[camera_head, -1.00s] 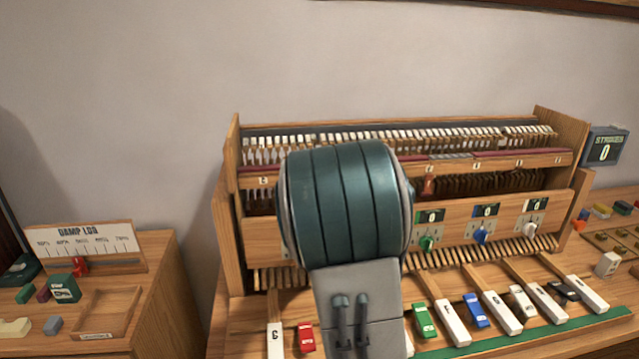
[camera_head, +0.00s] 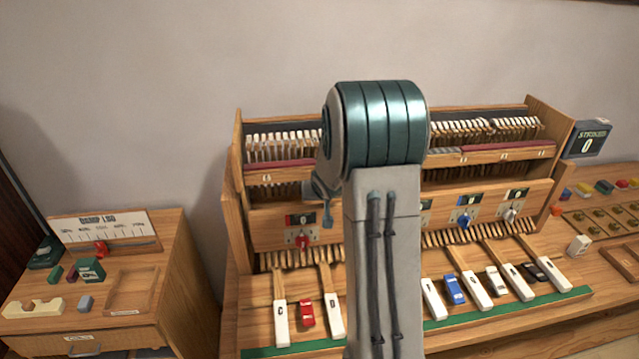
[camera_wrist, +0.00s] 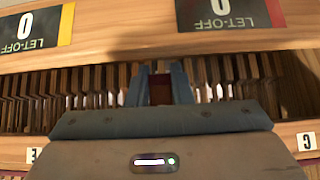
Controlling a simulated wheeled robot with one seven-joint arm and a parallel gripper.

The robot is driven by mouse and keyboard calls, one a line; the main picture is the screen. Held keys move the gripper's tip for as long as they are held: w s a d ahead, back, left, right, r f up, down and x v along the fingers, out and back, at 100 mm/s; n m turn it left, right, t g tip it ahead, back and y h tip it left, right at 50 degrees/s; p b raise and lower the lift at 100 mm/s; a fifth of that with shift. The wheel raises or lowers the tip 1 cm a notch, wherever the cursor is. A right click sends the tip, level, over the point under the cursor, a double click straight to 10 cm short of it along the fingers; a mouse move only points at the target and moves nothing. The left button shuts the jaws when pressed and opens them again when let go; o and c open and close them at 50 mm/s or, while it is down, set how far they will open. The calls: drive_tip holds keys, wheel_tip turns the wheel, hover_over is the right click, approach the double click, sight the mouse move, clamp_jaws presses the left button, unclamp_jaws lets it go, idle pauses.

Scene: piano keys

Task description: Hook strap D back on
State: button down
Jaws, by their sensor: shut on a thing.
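My gripper (camera_wrist: 162,84) is shut on a dark red piece (camera_wrist: 160,92), which shows between its two blue-grey fingers in the wrist view. I take it to be strap D, but no letter on it can be read. In the head view my gripper (camera_head: 328,214) is partly hidden by my arm, in front of the opening of the piano action. It is between the rail labels C (camera_wrist: 307,141) and E (camera_wrist: 33,154). The D spot on the rail is hidden behind the gripper. I cannot tell whether the piece touches a hook.
Let-off counters (camera_wrist: 227,14) with knobs are on the wooden panel. Rows of thin wooden parts (camera_wrist: 60,95) lie close behind the fingers. Keys (camera_head: 330,315) stick out below. A cabinet with a damp log board (camera_head: 103,231) stands left.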

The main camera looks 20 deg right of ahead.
drive_tip(key=shift+s+g+p, duration=0.15)
drive_tip(key=shift+g+p, duration=0.25)
drive_tip(key=c, duration=1.3)
unclamp_jaws()
drive_tip(key=shift+v, duration=6.9)
drive_tip(key=shift+s, duration=0.1)
drive_tip(key=shift+f, duration=0.1)
